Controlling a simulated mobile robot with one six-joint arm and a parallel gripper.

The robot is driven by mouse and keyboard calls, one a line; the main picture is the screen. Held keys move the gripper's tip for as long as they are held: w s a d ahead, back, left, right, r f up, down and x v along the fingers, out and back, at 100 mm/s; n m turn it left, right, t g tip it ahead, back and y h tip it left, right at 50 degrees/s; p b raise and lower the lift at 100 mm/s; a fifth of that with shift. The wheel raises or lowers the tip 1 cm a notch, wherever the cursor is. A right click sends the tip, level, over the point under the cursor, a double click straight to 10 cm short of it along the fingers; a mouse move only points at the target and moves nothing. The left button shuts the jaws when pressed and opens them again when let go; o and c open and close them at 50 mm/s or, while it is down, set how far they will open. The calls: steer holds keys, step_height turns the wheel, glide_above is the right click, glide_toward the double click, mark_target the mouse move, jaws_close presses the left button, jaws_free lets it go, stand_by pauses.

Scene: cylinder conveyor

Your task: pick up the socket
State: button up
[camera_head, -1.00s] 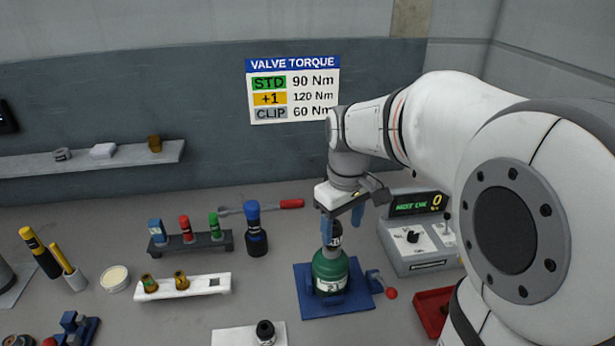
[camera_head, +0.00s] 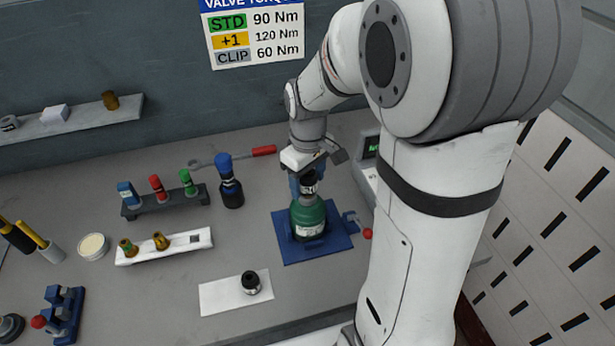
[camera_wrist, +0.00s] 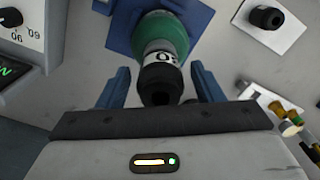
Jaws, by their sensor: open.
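A black socket with a white label band (camera_wrist: 160,78) sits upright on top of the green cylinder (camera_wrist: 172,32). In the head view, the socket (camera_head: 309,184) and the green cylinder (camera_head: 309,219) stand on a blue base plate (camera_head: 287,250). My gripper (camera_wrist: 160,70) is open, with one blue finger on each side of the socket and gaps visible between. In the head view my gripper (camera_head: 306,180) is over the cylinder, partly hidden by the socket and its own body. A second black socket-like piece (camera_head: 251,283) stands on a white pad (camera_head: 222,296).
A blue-capped bottle (camera_head: 230,185) and a dark rack (camera_head: 138,210) with several coloured pieces stand to the left. A white rack (camera_head: 180,249) holds brass fittings. A red-handled wrench (camera_head: 237,156) lies behind. A control box (camera_head: 368,175) is close on the right.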

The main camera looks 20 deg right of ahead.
steer(key=c, duration=1.1)
steer(key=shift+r, duration=0.1)
